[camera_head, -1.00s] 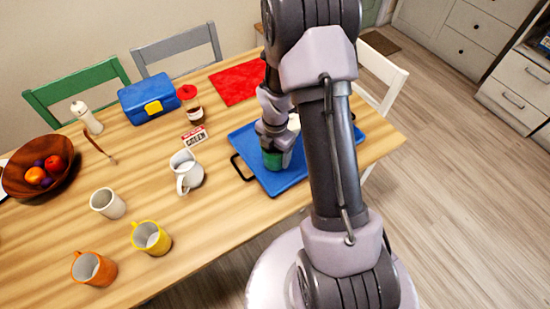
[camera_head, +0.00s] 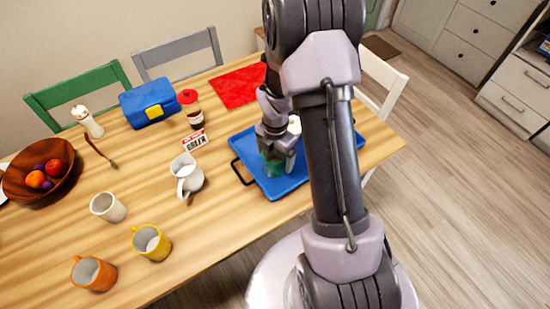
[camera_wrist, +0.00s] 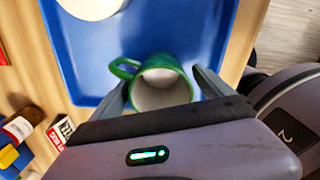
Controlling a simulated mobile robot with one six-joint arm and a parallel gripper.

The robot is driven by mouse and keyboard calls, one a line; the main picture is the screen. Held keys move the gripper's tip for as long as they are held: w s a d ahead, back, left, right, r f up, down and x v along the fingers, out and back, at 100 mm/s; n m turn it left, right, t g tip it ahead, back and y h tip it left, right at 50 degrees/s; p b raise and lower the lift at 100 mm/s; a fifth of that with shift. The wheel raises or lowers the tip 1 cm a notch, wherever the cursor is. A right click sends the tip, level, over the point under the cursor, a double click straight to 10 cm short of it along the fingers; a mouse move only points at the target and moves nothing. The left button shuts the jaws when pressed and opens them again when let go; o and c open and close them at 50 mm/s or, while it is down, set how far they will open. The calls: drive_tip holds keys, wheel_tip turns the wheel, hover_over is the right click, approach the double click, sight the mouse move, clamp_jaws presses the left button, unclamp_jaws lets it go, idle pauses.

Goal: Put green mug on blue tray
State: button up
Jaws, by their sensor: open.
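The green mug (camera_wrist: 161,83) stands on the blue tray (camera_wrist: 85,80), close to one edge, with its white inside and its handle showing in the wrist view. In the head view the green mug (camera_head: 272,166) is partly hidden by my gripper (camera_head: 277,151). The blue tray (camera_head: 270,190) lies on the table, with part of it behind my arm. In the wrist view my gripper (camera_wrist: 163,82) is open, with one finger on each side of the mug. Whether the fingers touch the mug I cannot tell.
A white round object (camera_wrist: 92,6) is also on the tray. A white pitcher (camera_head: 187,176), a white cup (camera_head: 108,206), a yellow mug (camera_head: 151,243) and an orange mug (camera_head: 93,272) stand to the left.

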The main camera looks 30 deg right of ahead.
drive_tip(key=s+a+r+m+t+p, duration=0.1)
drive_tip(key=a+r+m, duration=0.15)
drive_tip(key=r, duration=0.55)
drive_tip(key=s+a+r+m+t+p, duration=0.15)
drive_tip(key=r+m, duration=0.25)
drive_tip(key=r, duration=0.4)
drive_tip(key=s+a+r+m+p, duration=0.1)
drive_tip(key=a+r+m, duration=0.25)
drive_tip(key=r, duration=0.55)
drive_tip(key=s+a+r+m+t+y, duration=0.1)
drive_tip(key=s+a+r+m, duration=0.3)
drive_tip(key=m, duration=0.4)
drive_tip(key=s+a+r+m+t+y, duration=0.1)
drive_tip(key=s+a+r+m+t, duration=0.1)
drive_tip(key=s+a+r+m, duration=0.2)
drive_tip(key=s+r+m, duration=0.2)
drive_tip(key=s+m, duration=0.2)
drive_tip(key=s, duration=0.1)
drive_tip(key=shift+a, duration=0.15)
drive_tip(key=shift+f+b, duration=0.15)
drive_tip(key=shift+b, duration=0.15)
wheel_tip(320, 180, down, 2)
drive_tip(key=shift+f+b, duration=0.15)
drive_tip(key=shift+b, duration=1)
